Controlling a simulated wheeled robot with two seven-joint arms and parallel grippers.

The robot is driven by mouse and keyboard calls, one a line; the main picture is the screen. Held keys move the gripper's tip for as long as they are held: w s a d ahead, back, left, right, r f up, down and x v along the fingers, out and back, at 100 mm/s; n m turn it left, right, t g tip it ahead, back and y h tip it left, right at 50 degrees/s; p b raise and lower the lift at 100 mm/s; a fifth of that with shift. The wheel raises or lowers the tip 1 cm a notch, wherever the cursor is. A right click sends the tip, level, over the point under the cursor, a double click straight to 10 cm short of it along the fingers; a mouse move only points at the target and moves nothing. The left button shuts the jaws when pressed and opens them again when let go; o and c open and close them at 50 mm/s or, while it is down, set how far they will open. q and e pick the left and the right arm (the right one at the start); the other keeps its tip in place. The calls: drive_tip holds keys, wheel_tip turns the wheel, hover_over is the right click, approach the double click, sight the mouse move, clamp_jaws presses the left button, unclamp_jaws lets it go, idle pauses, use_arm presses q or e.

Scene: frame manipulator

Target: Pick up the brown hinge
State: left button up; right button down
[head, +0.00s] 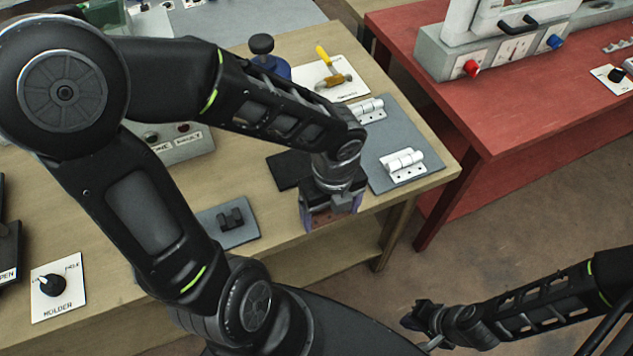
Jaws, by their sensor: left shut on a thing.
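My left gripper (332,215) points down over the front edge of the wooden table. It is shut on the brown hinge (322,217), which shows as a reddish-brown piece between the fingers. Most of the hinge is hidden by the fingers, so its full shape cannot be seen. My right gripper (420,318) is low at the lower right, away from the table. It is small and dark, and I cannot tell whether it is open or shut.
Two white hinges, one nearer (403,164) and one farther (368,110), lie on a grey mat (390,140). A dark part (231,218) rests on a small grey plate. A red table (480,110) stands at right.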

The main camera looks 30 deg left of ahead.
use_arm(q)
drive_tip(key=shift+s+d+b, duration=0.2)
drive_tip(key=shift+s+d, duration=0.25)
drive_tip(key=shift+d, duration=0.2)
drive_tip(key=shift+s+d+b, duration=0.2)
drive_tip(key=shift+s+d, duration=0.2)
drive_tip(key=shift+d, duration=0.2)
drive_tip(key=shift+w, duration=0.1)
